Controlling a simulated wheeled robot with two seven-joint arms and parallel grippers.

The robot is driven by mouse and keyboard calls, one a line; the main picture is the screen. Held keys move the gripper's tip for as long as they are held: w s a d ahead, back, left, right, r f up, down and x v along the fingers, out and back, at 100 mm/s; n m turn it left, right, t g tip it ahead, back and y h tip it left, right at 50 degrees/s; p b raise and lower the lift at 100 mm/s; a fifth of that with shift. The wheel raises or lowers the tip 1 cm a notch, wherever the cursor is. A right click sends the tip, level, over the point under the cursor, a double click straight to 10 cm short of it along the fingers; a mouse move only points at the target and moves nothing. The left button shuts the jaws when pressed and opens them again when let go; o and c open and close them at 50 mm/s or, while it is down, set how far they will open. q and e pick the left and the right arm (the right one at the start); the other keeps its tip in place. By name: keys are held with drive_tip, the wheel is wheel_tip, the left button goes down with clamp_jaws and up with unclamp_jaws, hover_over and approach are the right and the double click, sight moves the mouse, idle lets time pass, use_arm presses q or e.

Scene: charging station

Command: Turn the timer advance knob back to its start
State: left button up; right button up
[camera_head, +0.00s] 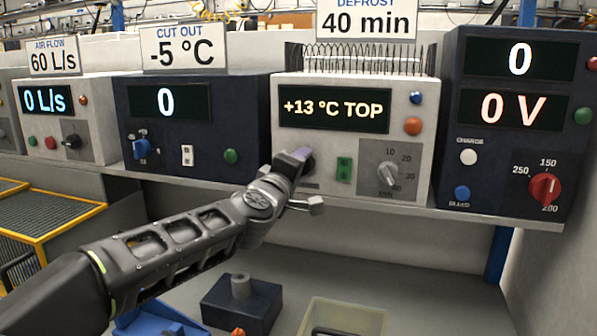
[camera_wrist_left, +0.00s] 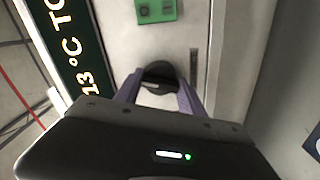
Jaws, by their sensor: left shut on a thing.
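A light grey defrost unit (camera_head: 276,120) stands on the shelf with a display reading "+13 °C TOP". A black round knob (camera_head: 309,167) sits low on the left of its front panel. My left gripper (camera_head: 300,158) is at this knob, mostly covering it. In the left wrist view the purple fingers (camera_wrist_left: 159,83) stand on either side of the black knob (camera_wrist_left: 158,73) and are shut on it. The label below the knob is too small to read. The right gripper is not in view.
A green switch (camera_head: 344,169) and a grey dial (camera_head: 388,174) are right of the knob. A dark blue cut-out unit (camera_head: 245,100) stands left, a charge unit (camera_head: 500,140) right. Below are a dark block (camera_head: 241,303) and an open tray (camera_head: 375,318).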

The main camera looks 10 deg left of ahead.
use_arm(q)
drive_tip(key=shift+n+b, duration=0.45)
drive_tip(key=shift+n, duration=1.45)
drive_tip(key=o, duration=1.4)
drive_tip(key=shift+c, duration=0.2)
drive_tip(key=s, duration=0.7)
drive_tip(key=shift+s+a, duration=0.25)
drive_tip(key=shift+s, duration=0.15)
